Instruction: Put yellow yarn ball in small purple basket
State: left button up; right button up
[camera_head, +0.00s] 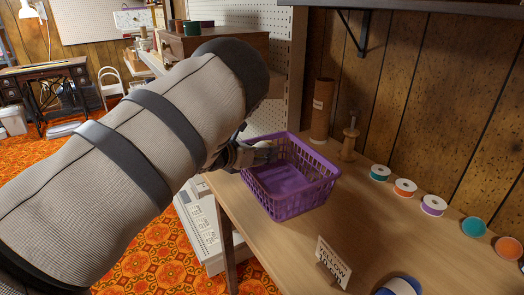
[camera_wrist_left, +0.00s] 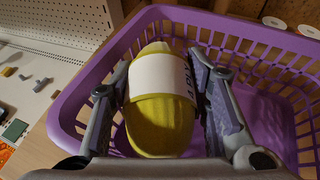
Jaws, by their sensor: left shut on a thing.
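The small purple basket (camera_head: 312,193) stands upright on the wooden table, open at the top. My left gripper (camera_head: 260,153) reaches over its left rim, with the fingers at the basket's opening. In the left wrist view, the gripper (camera_wrist_left: 162,72) is shut on the yellow yarn ball (camera_wrist_left: 160,128), an elongated skein with a white paper band. The basket's purple lattice wall (camera_wrist_left: 75,95) shows around it. I cannot tell whether the yarn touches the basket floor. The yarn does not show clearly in the head view. My right gripper is not in view.
Several thread spools, such as a teal one (camera_head: 380,173), line the table's back edge. A brown cardboard tube (camera_head: 322,110) and a wooden spool holder (camera_head: 350,143) stand behind the basket. A small label card (camera_head: 333,262) and blue yarn (camera_head: 402,287) are in front. The table between is clear.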

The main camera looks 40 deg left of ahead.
pick_arm(q)
jog(key=o, duration=1)
jog(key=shift+s+d+f, duration=0.1)
jog(key=shift+s+f, duration=0.15)
jog(key=shift+f, duration=0.6)
jog(key=shift+o, duration=0.3)
jog(key=shift+f, duration=0.1)
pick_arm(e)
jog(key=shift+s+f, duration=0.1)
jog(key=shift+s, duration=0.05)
pick_arm(q)
jog(key=shift+g, duration=0.3)
jog(key=shift+s+r+p, duration=0.4)
jog(key=shift+s+r, duration=0.55)
jog(key=shift+r, duration=0.25)
jog(key=p+v, duration=0.1)
jog(key=v, duration=0.8)
jog(key=shift+s+r+p, duration=0.25)
jog(key=shift+r+p, duration=0.05)
jog(key=shift+p, duration=0.05)
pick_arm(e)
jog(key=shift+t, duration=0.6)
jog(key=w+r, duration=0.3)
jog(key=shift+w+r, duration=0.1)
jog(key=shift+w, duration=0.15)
pick_arm(q)
jog(key=shift+a, duration=0.2)
